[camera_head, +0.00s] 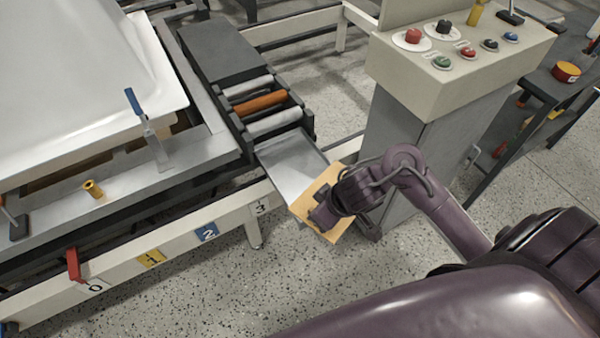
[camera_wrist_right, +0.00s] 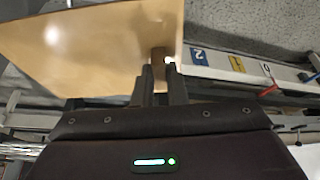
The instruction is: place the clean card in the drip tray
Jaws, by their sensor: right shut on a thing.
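The card (camera_head: 306,197) is a flat tan board at my right gripper, in the middle of the head view. My right gripper (camera_head: 325,208) is shut on the card near its edge and hides part of it. In the right wrist view, the card (camera_wrist_right: 90,45) spreads to the upper left of the two closed fingers (camera_wrist_right: 160,84). The drip tray (camera_head: 288,166) is a shiny metal tray in front of the rollers. The card overlaps its near right end in the head view; whether they touch I cannot tell. My left gripper is out of view.
Several rollers (camera_head: 260,104) sit in a dark frame behind the tray. A control console (camera_head: 450,60) with coloured buttons stands close on the right. A white tub shell (camera_head: 80,80) lies at left, with a blue-handled scraper (camera_head: 148,130) on the metal ledge. Speckled floor (camera_head: 190,285) lies clear in front.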

